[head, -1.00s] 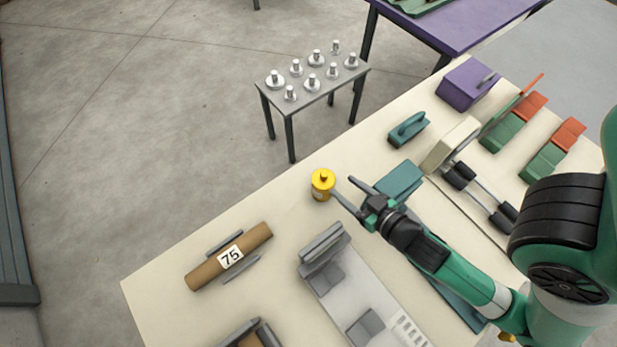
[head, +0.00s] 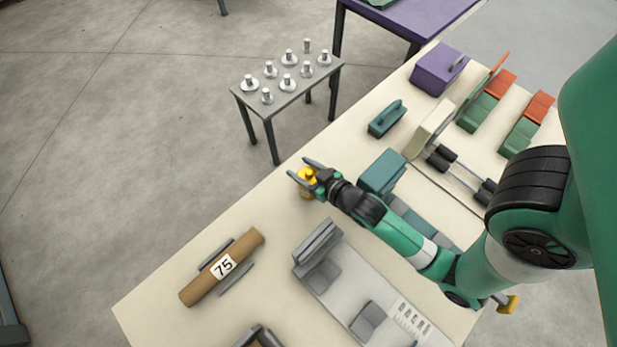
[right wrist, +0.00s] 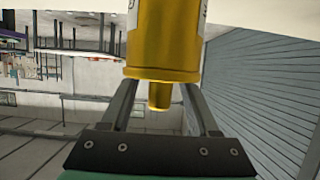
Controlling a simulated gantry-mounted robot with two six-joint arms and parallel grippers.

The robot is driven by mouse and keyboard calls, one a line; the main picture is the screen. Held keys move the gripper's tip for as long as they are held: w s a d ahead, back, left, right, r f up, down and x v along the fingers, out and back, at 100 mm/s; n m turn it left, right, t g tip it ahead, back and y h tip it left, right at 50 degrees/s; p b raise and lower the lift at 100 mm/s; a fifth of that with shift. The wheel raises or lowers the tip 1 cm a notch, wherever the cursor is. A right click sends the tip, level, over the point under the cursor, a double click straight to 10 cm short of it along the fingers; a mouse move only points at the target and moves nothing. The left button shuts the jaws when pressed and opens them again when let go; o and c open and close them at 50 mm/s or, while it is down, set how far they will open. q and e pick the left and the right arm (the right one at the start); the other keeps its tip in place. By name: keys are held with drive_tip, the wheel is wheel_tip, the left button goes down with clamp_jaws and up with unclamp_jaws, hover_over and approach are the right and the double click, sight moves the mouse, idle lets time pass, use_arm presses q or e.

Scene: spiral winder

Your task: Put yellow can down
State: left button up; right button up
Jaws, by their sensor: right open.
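The yellow can (head: 307,182) stands upright near the far edge of the cream workbench (head: 170,313). My right gripper (head: 302,167) is open, with its two fingers spread around the can's upper part. In the right wrist view the can (right wrist: 165,45) hangs upside down in the picture, its narrow top nub between my open fingers (right wrist: 160,100). I cannot tell whether either finger touches it. My left gripper is not in view.
A cardboard roll marked 75 (head: 205,283) lies on a grey cradle nearer the front. A teal box (head: 382,172) is close to my right arm. A small grey table (head: 315,85) with several metal pieces stands beyond the bench. Bare bench lies between the can and roll.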

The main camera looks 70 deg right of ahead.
drive_tip(key=shift+w+d+f, duration=0.1)
drive_tip(key=shift+w, duration=0.05)
drive_tip(key=shift+c, duration=0.2)
clamp_jaws()
drive_tip(key=shift+f, duration=0.1)
idle(1.1)
